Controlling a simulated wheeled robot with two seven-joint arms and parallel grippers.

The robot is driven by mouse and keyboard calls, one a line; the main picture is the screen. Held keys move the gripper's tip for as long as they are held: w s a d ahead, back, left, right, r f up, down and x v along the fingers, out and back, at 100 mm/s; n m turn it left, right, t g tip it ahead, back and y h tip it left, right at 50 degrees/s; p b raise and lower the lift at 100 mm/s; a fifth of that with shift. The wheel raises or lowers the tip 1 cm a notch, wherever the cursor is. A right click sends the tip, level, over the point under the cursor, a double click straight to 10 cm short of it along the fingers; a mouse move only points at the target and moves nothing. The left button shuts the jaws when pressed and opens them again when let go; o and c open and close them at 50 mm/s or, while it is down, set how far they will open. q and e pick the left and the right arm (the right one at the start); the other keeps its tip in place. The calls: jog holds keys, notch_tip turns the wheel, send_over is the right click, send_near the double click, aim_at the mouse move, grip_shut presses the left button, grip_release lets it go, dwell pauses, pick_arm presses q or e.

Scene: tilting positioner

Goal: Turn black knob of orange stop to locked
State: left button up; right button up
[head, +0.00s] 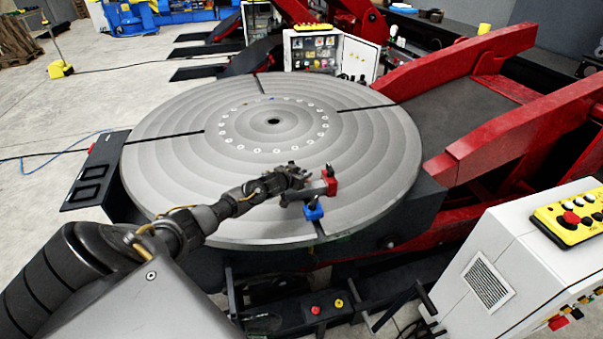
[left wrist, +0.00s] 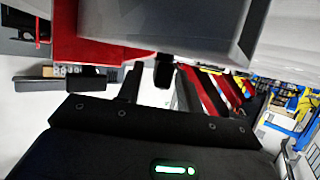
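My left gripper (head: 297,177) is over the near part of the round grey turntable (head: 170,160). In the left wrist view its two fingers (left wrist: 158,85) stand apart, with a black knob-like piece (left wrist: 163,72) showing between them; I cannot tell whether they touch it. A red stop (head: 331,186) with a black knob sits just right of the gripper, at the end of a grey bar (head: 305,191). A blue stop (head: 313,211) with a black knob is nearer me. I see no plainly orange stop; my gripper may hide one. My right gripper is out of view.
A white cabinet (head: 500,265) with a yellow control box (head: 575,215) stands at the right front. Red tilting arms (head: 530,125) rise on the right. An open white electrical box (head: 335,50) is behind the turntable. The turntable's left side is clear.

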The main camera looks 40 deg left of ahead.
pick_arm(q)
jog(key=shift+w+f, duration=0.1)
jog(key=shift+w, duration=0.05)
jog(key=shift+c, duration=0.3)
jog(key=c, duration=0.7)
grip_shut()
